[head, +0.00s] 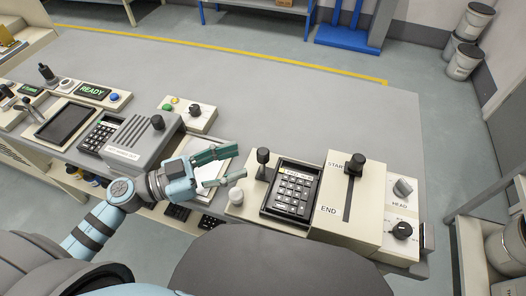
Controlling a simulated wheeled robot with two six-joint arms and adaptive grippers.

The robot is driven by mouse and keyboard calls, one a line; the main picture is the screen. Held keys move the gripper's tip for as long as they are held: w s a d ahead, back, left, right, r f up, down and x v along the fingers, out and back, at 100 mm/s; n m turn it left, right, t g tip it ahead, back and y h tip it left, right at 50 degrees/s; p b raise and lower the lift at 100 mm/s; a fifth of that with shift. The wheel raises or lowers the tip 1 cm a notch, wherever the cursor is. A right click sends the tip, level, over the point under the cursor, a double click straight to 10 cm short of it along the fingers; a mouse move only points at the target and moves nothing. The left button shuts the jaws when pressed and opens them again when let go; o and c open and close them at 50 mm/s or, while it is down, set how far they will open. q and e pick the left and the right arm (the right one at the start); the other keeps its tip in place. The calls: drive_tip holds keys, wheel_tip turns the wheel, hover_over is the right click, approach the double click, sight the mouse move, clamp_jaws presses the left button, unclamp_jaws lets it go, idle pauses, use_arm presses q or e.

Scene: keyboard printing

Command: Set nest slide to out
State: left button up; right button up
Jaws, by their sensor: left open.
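No label reading nest slide can be made out, so I cannot tell which control it is. My left gripper (240,162) is open and empty, with its green fingers pointing right above a pale plate (208,168) at the bench's front. To its right, apart from it, stands a lever with a black knob (263,156). Further right, a black slider knob (355,163) sits at the START end of a slot marked START and END. A black knob (157,122) stands on a grey slotted box (140,140) left of the gripper. My right gripper is not in view.
Two rotary knobs, one grey (403,187) and one black (402,230), are at the far right. A READY display (92,91) is at the left. The bench's back (290,105) is clear.

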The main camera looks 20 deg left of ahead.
sight(263, 151)
use_arm(q)
drive_tip(key=x, duration=0.7)
drive_tip(key=shift+w+d, duration=0.25)
drive_tip(key=shift+w, duration=0.05)
drive_tip(key=shift+c, duration=0.6)
clamp_jaws()
drive_tip(key=shift+a, duration=0.1)
